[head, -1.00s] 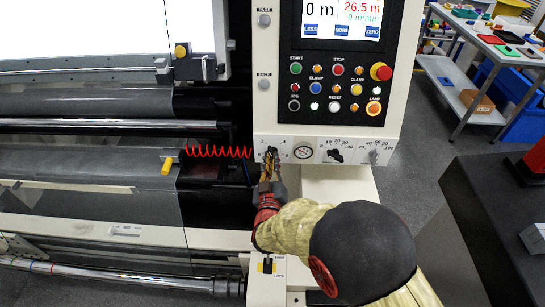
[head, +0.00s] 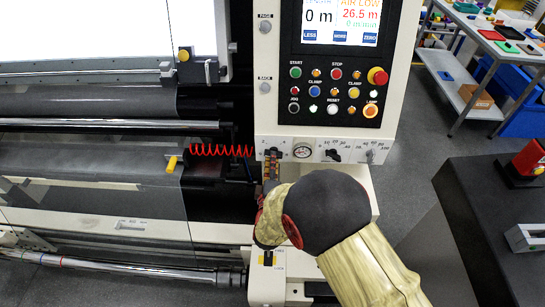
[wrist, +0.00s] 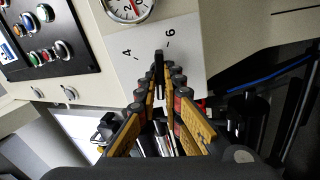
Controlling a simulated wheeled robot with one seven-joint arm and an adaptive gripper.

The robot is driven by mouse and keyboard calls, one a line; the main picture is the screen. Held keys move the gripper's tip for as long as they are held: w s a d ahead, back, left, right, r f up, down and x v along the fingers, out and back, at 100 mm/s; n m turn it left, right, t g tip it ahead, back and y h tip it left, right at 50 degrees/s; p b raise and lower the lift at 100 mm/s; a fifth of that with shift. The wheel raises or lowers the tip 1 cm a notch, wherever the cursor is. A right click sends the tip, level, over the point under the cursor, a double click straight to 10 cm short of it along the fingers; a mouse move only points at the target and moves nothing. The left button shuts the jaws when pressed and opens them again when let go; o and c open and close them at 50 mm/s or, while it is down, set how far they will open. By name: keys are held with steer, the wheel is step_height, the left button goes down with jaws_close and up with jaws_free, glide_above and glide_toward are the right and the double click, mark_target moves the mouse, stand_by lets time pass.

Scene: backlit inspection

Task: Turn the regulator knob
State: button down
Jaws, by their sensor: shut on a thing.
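The regulator knob (wrist: 158,62) is a small black knob on a white scale plate, with the marks 4 and 6 showing in the wrist view. In the head view it is the leftmost knob (head: 272,153) on the strip below the button panel, partly covered by my fingers. My gripper (wrist: 161,80) is shut on the knob, with one orange-and-black finger on each side of it. In the head view my gripper (head: 271,160) reaches up to the strip from below. The round pressure gauge (head: 303,151) is just right of the knob.
Two other dials, a black one (head: 333,155) and a grey one (head: 371,156), sit further right on the strip. The button panel (head: 335,92) and screen (head: 341,22) are above. A red coiled hose (head: 220,150) hangs at left. A dark counter (head: 490,220) stands at right.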

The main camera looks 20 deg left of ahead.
steer(key=n+p, duration=0.3)
steer(key=n, duration=0.4)
steer(key=shift+n, duration=0.4)
steer(key=shift+f+n, duration=0.1)
steer(key=shift+n, duration=0.2)
steer(key=c, duration=1.9)
jaws_free()
steer(key=v, duration=1.2)
